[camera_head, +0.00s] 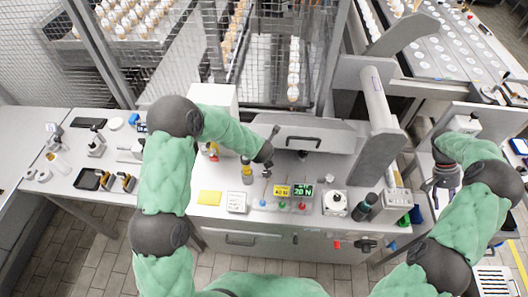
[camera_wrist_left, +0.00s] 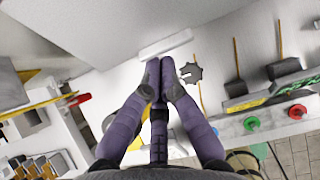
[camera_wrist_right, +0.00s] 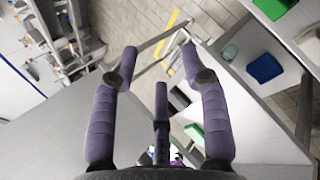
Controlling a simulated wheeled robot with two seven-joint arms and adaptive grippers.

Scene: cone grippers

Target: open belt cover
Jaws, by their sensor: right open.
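The belt cover (camera_head: 330,133) is a light grey panel with a dark bar handle (camera_head: 303,141), at the back of the middle bench. It lies flat against the machine, and no opening shows at its edges.
A grey post with a roller (camera_head: 378,100) stands right of the cover. On the bench front are a yellow pad (camera_head: 209,198), green and yellow displays (camera_head: 302,190), coloured buttons and a dark cylinder (camera_head: 365,206). A wire mesh cage (camera_head: 290,70) stands behind.

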